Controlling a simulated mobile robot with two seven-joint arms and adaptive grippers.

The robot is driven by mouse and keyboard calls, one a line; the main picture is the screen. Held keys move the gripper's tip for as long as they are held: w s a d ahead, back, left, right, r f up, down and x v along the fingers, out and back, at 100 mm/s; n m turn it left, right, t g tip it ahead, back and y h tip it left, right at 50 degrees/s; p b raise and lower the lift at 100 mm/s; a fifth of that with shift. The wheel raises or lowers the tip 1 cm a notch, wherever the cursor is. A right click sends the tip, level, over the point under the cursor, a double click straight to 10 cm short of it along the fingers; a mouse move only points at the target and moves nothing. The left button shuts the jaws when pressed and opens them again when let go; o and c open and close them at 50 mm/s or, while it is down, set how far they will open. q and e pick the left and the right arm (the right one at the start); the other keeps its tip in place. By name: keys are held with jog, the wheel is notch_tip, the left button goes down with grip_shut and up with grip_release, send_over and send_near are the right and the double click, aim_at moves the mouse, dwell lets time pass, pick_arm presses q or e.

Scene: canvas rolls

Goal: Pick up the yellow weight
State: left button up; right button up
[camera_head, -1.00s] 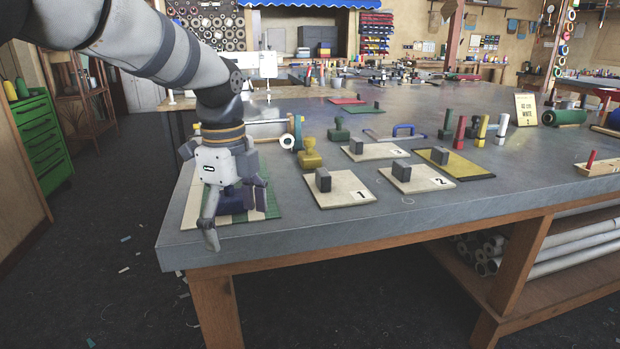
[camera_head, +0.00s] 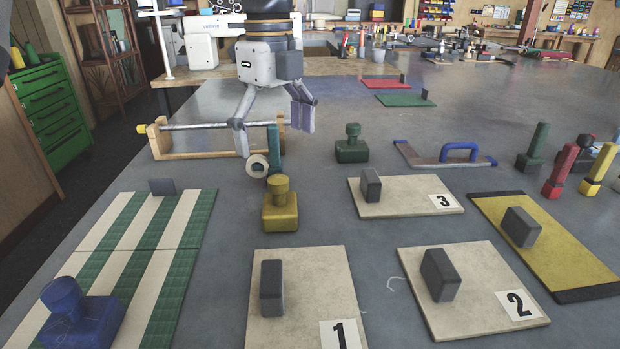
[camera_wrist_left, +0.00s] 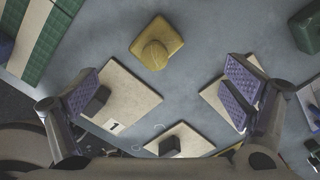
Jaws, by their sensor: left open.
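The yellow weight (camera_head: 281,212), a block with a round knob, stands upright on the grey table, left of centre in the head view. It also shows in the left wrist view (camera_wrist_left: 150,48), seen from above near the top middle. My left gripper (camera_head: 274,132) is open and empty, with its fingers spread, above and behind the weight in the head view. In the left wrist view the open fingers (camera_wrist_left: 160,92) have purple pads, and the weight lies apart from them, beyond the tips. My right gripper is not in view.
A blue weight (camera_head: 78,318) stands on the green and white striped mat (camera_head: 150,222). A green weight (camera_head: 352,150) stands to the right. Numbered cream sheets 1 (camera_head: 315,285), 2 (camera_head: 475,280) and 3 (camera_head: 405,200) bear dark blocks. A roller stand (camera_head: 160,140) and tape roll (camera_head: 257,166) are close behind.

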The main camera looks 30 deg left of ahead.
pick_arm(q)
send_over(280, 203)
jog(key=a, duration=0.1)
jog(key=f, duration=0.4)
jog(key=shift+w+a+f, duration=0.15)
jog(key=shift+w+f, duration=0.05)
jog(key=shift+f, duration=0.1)
jog(key=f, duration=0.7)
jog(key=shift+w+d+f, duration=0.1)
jog(key=shift+w+d, duration=0.15)
jog(key=shift+d, duration=0.05)
jog(key=c, duration=1)
